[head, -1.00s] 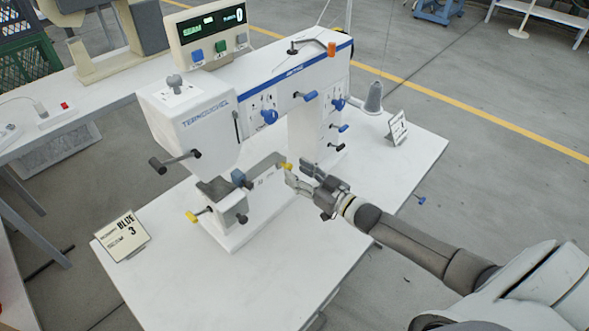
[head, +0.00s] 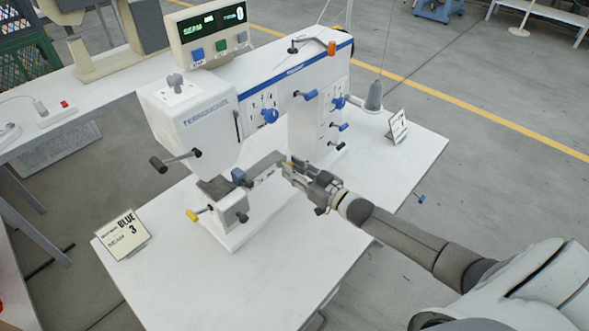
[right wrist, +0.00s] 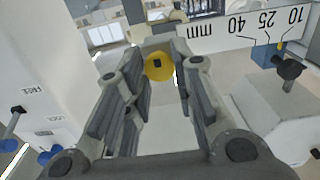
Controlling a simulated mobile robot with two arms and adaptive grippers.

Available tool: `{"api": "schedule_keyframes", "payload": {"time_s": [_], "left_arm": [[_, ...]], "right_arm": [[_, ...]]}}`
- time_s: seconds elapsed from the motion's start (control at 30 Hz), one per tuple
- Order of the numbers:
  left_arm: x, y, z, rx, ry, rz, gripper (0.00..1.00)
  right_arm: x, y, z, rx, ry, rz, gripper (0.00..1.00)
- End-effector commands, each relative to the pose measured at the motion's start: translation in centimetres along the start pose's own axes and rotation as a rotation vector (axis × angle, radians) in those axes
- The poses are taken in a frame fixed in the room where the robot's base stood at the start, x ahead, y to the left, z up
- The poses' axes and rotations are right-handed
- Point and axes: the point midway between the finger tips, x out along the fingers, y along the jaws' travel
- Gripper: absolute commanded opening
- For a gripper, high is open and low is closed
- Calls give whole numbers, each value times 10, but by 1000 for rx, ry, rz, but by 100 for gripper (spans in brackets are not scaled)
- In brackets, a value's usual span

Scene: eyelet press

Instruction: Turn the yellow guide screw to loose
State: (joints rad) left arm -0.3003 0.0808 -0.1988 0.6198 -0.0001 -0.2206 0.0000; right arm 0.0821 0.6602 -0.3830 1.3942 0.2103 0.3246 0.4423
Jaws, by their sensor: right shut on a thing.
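The yellow guide screw (right wrist: 158,66) is a round knob with a dark centre, beside the ruler on the white press (head: 180,125). In the right wrist view it sits between my fingertips. In the head view the gripper mostly hides it. My right gripper (head: 289,169) is shut on the yellow guide screw; its fingers (right wrist: 159,75) lie on either side of it. The ruler (right wrist: 228,28) shows the marks 40, 25 and 10, and a blue block (right wrist: 265,54) is on it. My left gripper is not in view.
Another yellow knob (head: 193,215) is low on the press front. Blue and black knobs stick out of the press near my arm. A card (head: 122,235) reading "BLUE 3" stands front left. The white table (head: 270,285) is bare in front. A small blue part (head: 421,199) shows at right.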

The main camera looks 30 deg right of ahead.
Motion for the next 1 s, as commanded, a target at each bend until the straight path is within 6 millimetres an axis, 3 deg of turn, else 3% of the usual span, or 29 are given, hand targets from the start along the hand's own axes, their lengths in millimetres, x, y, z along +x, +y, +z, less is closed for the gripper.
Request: {"api": "schedule_keyframes", "payload": {"time_s": [0.37,1.0], "left_arm": [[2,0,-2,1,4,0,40],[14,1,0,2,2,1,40]], "right_arm": [[0,-1,0,-105,0,0,0],[0,-2,2,-679,1,0,0]]}}
